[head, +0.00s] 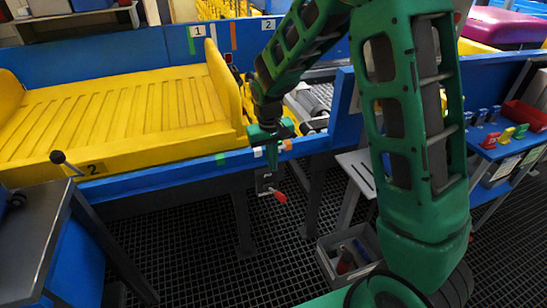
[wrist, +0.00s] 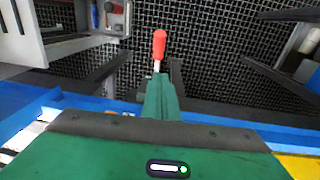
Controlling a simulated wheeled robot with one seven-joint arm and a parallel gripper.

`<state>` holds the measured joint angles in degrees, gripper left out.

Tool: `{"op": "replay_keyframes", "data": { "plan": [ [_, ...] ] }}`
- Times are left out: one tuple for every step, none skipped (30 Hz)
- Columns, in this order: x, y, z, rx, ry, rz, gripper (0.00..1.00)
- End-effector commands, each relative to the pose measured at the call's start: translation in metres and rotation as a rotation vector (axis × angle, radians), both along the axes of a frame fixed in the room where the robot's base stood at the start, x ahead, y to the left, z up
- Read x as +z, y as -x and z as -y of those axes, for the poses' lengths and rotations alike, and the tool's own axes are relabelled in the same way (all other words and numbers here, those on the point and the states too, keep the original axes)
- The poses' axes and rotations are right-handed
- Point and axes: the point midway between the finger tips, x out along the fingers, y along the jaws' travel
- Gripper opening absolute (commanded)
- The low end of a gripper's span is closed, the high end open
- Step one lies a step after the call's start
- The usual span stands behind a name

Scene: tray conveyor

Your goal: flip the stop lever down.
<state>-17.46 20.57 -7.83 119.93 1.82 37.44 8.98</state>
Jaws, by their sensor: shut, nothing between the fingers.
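A lever with a red handle (head: 280,196) sticks out from a small grey bracket (head: 264,182) under the blue conveyor rail. In the head view its handle slants down and to the right. My gripper (head: 272,162) is just above it, pointing down, with closed fingers and nothing held. In the wrist view the red handle (wrist: 159,44) shows just beyond the tip of my closed gripper (wrist: 160,82), with a short metal shaft below it. The lever's pivot is hidden behind my gripper there. I cannot tell whether the fingers touch the lever.
A yellow tray (head: 120,115) sits on the blue conveyor at left. A black-knobbed lever (head: 58,157) stands at its near edge. A grey bin (head: 345,255) is on the grated floor, right of the lever. A blue side table with a red tray (head: 525,115) is at far right.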

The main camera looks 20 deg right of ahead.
Motion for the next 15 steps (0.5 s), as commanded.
{"op": "replay_keyframes", "data": {
  "plan": [
    [-0.011, 0.001, 0.001, 0.000, 0.002, -0.005, 0.00],
    [-0.017, 0.000, 0.002, -0.001, 0.002, -0.004, 0.00],
    [-0.024, 0.000, 0.002, -0.001, 0.002, -0.004, 0.00],
    [-0.030, 0.000, 0.003, -0.001, 0.002, -0.004, 0.00],
    [-0.035, -0.001, 0.003, -0.001, 0.002, -0.004, 0.00],
    [-0.042, -0.001, 0.004, -0.001, 0.002, -0.003, 0.00],
    [-0.048, -0.001, 0.004, -0.001, 0.002, -0.004, 0.00],
    [-0.053, -0.001, 0.004, -0.001, 0.002, -0.004, 0.00],
    [-0.058, 0.002, 0.005, -0.001, 0.001, -0.003, 0.00],
    [-0.061, 0.005, 0.006, -0.001, 0.001, -0.004, 0.00],
    [-0.065, 0.007, 0.007, -0.001, 0.001, -0.003, 0.00],
    [-0.069, 0.011, 0.008, -0.001, 0.001, -0.003, 0.00],
    [-0.072, 0.013, 0.009, 0.000, 0.001, -0.003, 0.00],
    [-0.074, 0.014, 0.009, 0.000, 0.001, -0.002, 0.00],
    [-0.077, 0.015, 0.010, -0.001, 0.001, -0.001, 0.00]
  ]
}}
